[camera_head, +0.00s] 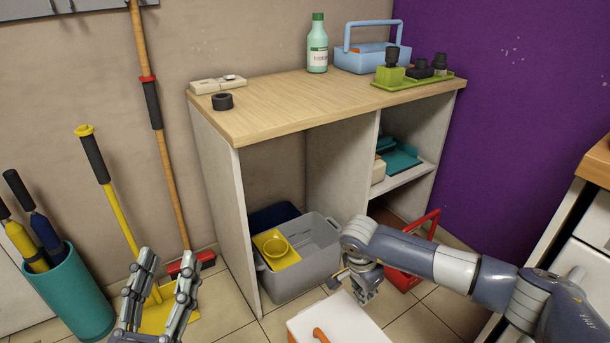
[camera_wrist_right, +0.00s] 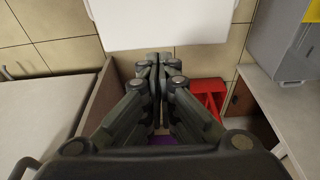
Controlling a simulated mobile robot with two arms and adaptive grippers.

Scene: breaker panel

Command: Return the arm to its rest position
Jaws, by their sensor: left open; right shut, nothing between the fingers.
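My right arm (camera_head: 470,270) reaches in from the right, low in front of the shelf unit. Its gripper (camera_head: 368,297) hangs beside a white box (camera_head: 345,318) with an orange handle. In the right wrist view the right gripper (camera_wrist_right: 160,62) has its fingertips together with nothing held, and the white surface (camera_wrist_right: 160,22) lies just beyond them. My left gripper (camera_head: 160,292) is at the lower left of the head view, its fingers apart and empty. No breaker panel can be made out.
The wooden-topped shelf unit (camera_head: 300,98) holds a green bottle (camera_head: 317,48) and a blue caddy (camera_head: 366,60). Below are a grey bin (camera_head: 290,285) and a red carrier (camera_head: 403,280). A teal bucket (camera_head: 75,295) and brooms stand left. A counter (camera_head: 597,165) stands right.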

